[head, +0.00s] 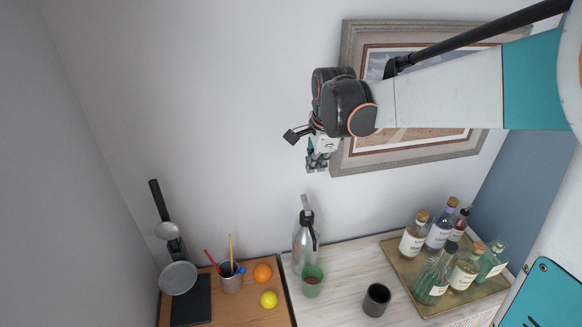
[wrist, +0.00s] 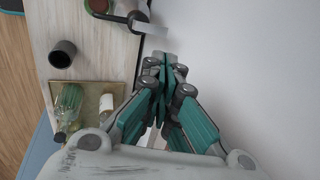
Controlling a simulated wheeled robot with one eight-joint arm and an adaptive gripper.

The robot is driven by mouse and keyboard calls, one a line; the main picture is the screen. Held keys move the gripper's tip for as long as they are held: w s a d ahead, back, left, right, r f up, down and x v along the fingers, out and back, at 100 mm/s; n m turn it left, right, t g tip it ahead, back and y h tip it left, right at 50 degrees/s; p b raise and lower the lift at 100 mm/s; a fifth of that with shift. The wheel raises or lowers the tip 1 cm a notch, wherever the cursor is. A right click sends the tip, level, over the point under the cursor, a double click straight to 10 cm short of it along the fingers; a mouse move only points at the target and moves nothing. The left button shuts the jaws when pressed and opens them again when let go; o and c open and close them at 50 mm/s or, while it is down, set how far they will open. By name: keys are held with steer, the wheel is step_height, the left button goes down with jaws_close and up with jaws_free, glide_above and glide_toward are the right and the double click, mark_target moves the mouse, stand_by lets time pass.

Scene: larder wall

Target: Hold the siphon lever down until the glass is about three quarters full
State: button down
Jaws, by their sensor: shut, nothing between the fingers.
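The siphon (head: 305,243) is a silvery bottle with a black head, upright on the pale wooden top against the back wall. Its grey lever (head: 306,202) slants up from the head. The green glass (head: 312,281) stands right in front of the siphon; something reddish-brown shows inside it, and its fill level is hard to tell. My gripper (head: 318,162) is shut and empty, well above the siphon and apart from it. In the wrist view my shut fingers (wrist: 165,72) point toward the siphon's lever (wrist: 150,28), and the glass (wrist: 100,6) is partly cut off at the top edge.
A dark cup (head: 376,299) stands right of the glass. A tray (head: 428,308) with several bottles is at the right. A pencil cup (head: 230,280), an orange (head: 262,273) and a lemon (head: 268,299) are on the left. A framed picture (head: 350,45) hangs behind my arm.

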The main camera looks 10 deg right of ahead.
mark_target(305, 203)
steer(key=x, duration=1.4)
steer(key=shift+s, duration=0.1)
